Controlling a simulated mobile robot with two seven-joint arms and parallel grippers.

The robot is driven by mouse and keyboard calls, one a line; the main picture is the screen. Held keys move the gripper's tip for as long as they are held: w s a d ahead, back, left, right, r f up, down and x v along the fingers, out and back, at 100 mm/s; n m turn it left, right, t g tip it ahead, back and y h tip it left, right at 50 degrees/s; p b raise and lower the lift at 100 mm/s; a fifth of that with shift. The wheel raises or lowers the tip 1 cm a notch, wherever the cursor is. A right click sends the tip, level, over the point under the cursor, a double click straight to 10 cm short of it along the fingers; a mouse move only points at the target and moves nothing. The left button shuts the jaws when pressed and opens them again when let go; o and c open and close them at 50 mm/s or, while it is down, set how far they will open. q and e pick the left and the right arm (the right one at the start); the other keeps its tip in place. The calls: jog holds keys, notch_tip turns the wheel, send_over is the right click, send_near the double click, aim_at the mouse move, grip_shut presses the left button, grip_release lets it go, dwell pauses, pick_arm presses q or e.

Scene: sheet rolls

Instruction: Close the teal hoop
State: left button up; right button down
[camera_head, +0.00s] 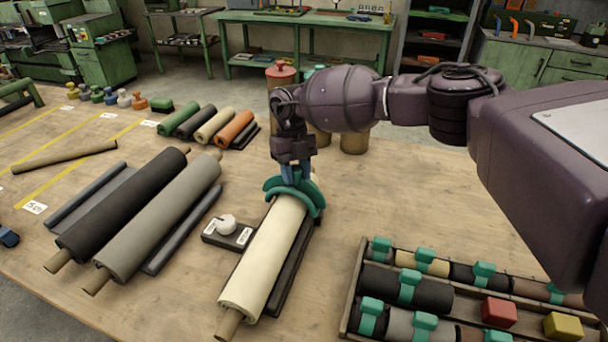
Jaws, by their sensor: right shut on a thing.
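The teal hoop (312,196) arches over the far end of the cream roll (265,255). One curved part reaches out to the left of the roll, and another curves down on its right side. I cannot see whether its ends meet beneath. My right gripper (290,177), with blue fingers, points down and is shut on the top of the hoop. The cream roll lies on a dark rack (293,265) on the wooden table, its bare core end (228,323) towards me.
A white knob on a dark base (228,227) stands left of the cream roll. Black (128,203) and grey (165,217) rolls lie further left. A wooden tray (352,290) at right holds teal-clipped rolls and red and yellow blocks.

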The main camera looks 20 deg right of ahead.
jog(key=shift+w+a+f+g+h+b, duration=0.25)
jog(key=shift+a+f+g+h+b, duration=0.1)
jog(key=shift+a+h, duration=0.1)
dwell(0.3)
jog(key=c, duration=0.7)
grip_release()
jog(key=shift+c, duration=0.2)
jog(key=b+v, duration=0.1)
jog(key=v, duration=0.9)
jog(key=shift+r, duration=0.4)
jog(key=shift+w, duration=0.1)
jog(key=shift+f, duration=0.1)
